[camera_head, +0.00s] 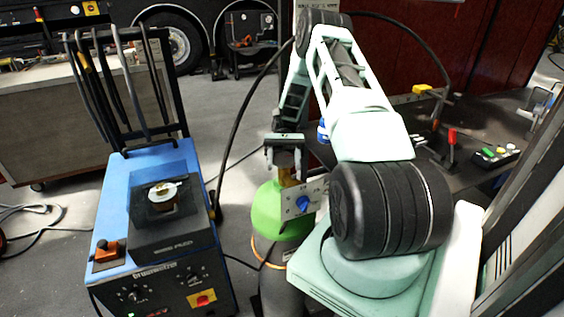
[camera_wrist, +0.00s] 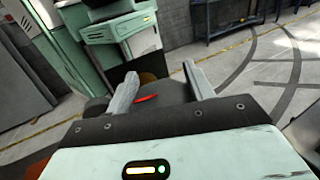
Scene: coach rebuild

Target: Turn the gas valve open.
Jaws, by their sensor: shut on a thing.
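The gas cylinder (camera_head: 278,212) has a green shoulder and a dark grey body, and stands right of the blue machine in the head view. A brass-coloured valve part (camera_head: 290,178) rises from its top, beside a pale plate with a blue knob (camera_head: 303,204). My gripper (camera_head: 287,162) points down over the valve and is shut on it; the hold itself is mostly hidden in the head view. In the wrist view the two fingers of my gripper (camera_wrist: 162,84) stand apart, with a dark grey piece (camera_wrist: 168,91) and a red mark (camera_wrist: 147,98) between them.
The blue machine (camera_head: 120,210) with upright rods stands close on the left. A dark bench (camera_head: 470,145) with a red-handled clamp (camera_head: 451,142) and a button box (camera_head: 494,156) is at right. A black hose arcs behind my arm. Grey floor is open behind.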

